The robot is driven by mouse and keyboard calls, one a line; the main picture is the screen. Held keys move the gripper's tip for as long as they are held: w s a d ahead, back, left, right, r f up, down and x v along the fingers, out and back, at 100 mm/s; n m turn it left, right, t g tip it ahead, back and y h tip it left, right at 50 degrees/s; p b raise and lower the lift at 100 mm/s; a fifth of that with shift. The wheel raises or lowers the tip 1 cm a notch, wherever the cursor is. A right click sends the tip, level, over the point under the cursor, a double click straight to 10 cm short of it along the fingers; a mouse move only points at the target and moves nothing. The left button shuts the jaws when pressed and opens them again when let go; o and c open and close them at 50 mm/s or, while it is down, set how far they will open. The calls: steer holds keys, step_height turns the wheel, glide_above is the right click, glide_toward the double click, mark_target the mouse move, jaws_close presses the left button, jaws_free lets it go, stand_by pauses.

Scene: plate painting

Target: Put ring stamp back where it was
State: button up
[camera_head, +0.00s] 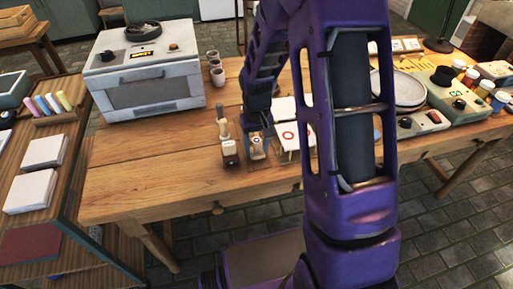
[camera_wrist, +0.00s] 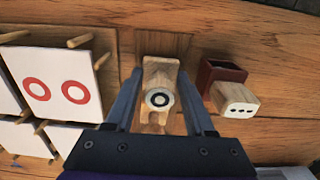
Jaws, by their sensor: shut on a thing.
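The ring stamp (camera_wrist: 160,98) is a pale wooden piece with a black ring mark on its end. It sits between the two fingers of my gripper (camera_wrist: 160,122), which is shut on it. In the head view the stamp (camera_head: 257,148) shows at the low end of my arm, over the table's front part. A second stamp (camera_wrist: 236,99), with several dark dots on its end, lies just right of my gripper by a dark red block or holder (camera_wrist: 215,70). I cannot tell whether the ring stamp touches the wood beneath it.
A white oven (camera_head: 145,80) stands at the back left.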

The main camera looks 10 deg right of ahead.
mark_target(257, 140)
steer(key=shift+f, duration=0.15)
steer(key=shift+f, duration=0.15)
steer(key=o, duration=1.1)
steer(key=shift+c, duration=0.2)
step_height(257, 140, up, 12)
steer(key=shift+r+p, duration=0.1)
steer(key=shift+p, duration=0.9)
steer(key=shift+r, duration=0.1)
